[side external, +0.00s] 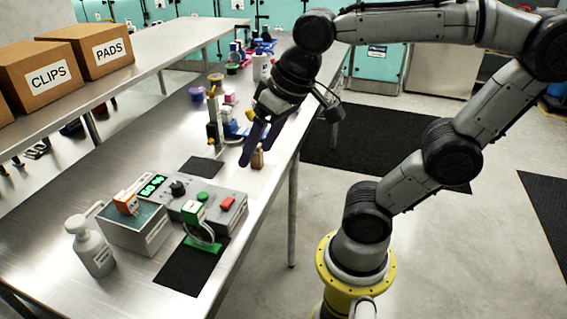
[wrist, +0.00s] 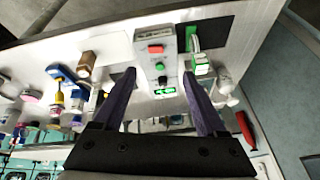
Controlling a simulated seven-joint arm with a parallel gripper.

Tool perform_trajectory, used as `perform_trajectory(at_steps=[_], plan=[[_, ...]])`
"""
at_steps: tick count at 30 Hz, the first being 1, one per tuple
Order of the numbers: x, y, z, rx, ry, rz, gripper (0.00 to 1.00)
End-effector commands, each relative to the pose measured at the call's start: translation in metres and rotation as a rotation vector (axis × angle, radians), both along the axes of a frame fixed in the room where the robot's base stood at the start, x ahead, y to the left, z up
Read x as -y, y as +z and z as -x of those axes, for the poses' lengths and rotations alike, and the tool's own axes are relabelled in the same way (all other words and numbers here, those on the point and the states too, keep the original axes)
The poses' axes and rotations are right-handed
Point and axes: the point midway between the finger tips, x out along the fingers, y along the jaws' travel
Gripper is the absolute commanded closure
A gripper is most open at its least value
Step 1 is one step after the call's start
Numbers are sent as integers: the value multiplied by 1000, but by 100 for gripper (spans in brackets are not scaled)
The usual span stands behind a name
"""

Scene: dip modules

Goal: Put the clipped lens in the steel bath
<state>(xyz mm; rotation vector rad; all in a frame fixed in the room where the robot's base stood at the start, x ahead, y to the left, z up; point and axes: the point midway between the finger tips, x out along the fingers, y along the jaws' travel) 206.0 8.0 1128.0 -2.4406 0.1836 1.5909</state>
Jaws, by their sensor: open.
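A green clip (side external: 194,211) with a clear round lens (side external: 203,234) below it stands at a green base on a black mat, at the front of the bench. The green clip also shows in the wrist view (wrist: 192,39). The steel bath (side external: 136,236) is a box with a teal top, left of the control unit; an orange clip (side external: 126,204) sits at its top. My gripper (side external: 257,150) is open and empty above the bench, behind and right of the control unit. In the wrist view its fingers (wrist: 159,76) stand apart, with the control unit beyond them.
The grey control unit (side external: 228,215) has a knob, buttons and a lit green display. A white pump bottle (side external: 91,247) stands left of the bath. A small brown bottle (side external: 257,159) is close to my fingertips in the picture. Several bottles and coloured parts crowd the far bench.

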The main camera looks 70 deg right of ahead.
Motion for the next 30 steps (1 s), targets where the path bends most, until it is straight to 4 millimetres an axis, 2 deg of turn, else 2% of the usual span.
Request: perform_trajectory(at_steps=[1,3,7,30], plan=[[3,-10,14,23,53,30,26],[6,-21,27,48,124,69,26],[8,-34,39,73,202,115,26],[8,-37,42,76,222,127,26]])
